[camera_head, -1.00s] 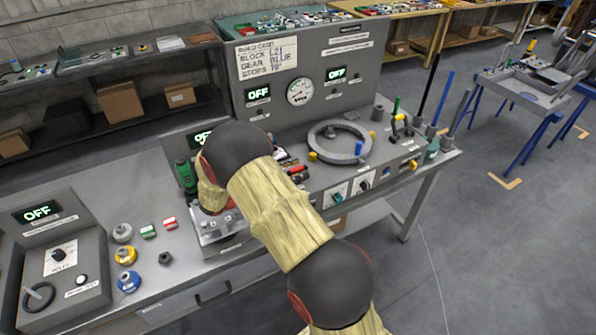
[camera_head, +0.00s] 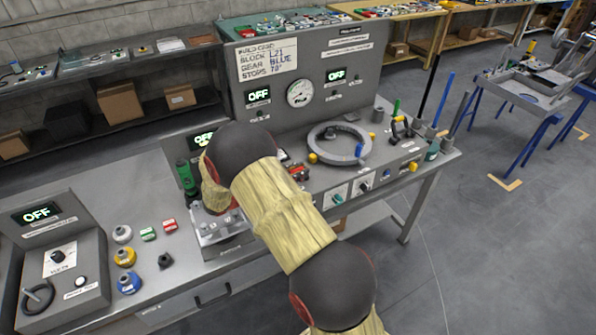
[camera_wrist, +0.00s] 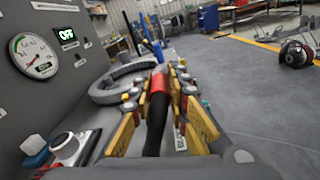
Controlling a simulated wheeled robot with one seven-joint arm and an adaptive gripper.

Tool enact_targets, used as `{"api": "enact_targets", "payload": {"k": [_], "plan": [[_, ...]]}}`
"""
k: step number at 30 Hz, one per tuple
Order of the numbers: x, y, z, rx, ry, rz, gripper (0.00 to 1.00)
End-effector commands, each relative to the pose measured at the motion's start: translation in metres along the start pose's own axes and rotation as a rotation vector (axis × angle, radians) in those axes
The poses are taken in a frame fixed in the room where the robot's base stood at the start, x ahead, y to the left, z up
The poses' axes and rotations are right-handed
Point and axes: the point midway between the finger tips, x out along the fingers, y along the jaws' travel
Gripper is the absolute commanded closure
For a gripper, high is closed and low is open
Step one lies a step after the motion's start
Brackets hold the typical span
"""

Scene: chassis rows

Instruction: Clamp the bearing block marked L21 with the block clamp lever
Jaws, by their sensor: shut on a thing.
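In the wrist view my gripper (camera_wrist: 160,92) has its yellow fingers on both sides of a black lever with a red section (camera_wrist: 156,112) and is shut on it. The lever looks like the block clamp lever, but no label on it can be read. In the head view the arm hides my gripper and the lever. A silver clamp fixture (camera_head: 221,227) shows just below the arm's end, partly hidden. No L21 marking on a bearing block is readable. The build card (camera_head: 267,62) reads block L21, gear blue.
A grey ring (camera_head: 338,145) lies on the bench to the right, and it also shows ahead in the wrist view (camera_wrist: 112,84). A green-handled tool (camera_head: 186,176) stands left of my arm. Loose white, yellow and blue parts (camera_head: 127,283) stand at the left.

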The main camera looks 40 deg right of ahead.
Motion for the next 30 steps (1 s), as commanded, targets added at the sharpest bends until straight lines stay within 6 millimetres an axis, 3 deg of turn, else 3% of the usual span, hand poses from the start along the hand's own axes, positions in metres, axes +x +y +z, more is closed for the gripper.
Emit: {"api": "enact_targets", "payload": {"k": [19,30], "plan": [[0.0,0.0,0.0,0.007,0.0,0.0,1.0],[0.0,-0.013,-0.003,0.176,0.0,0.001,1.0]]}}
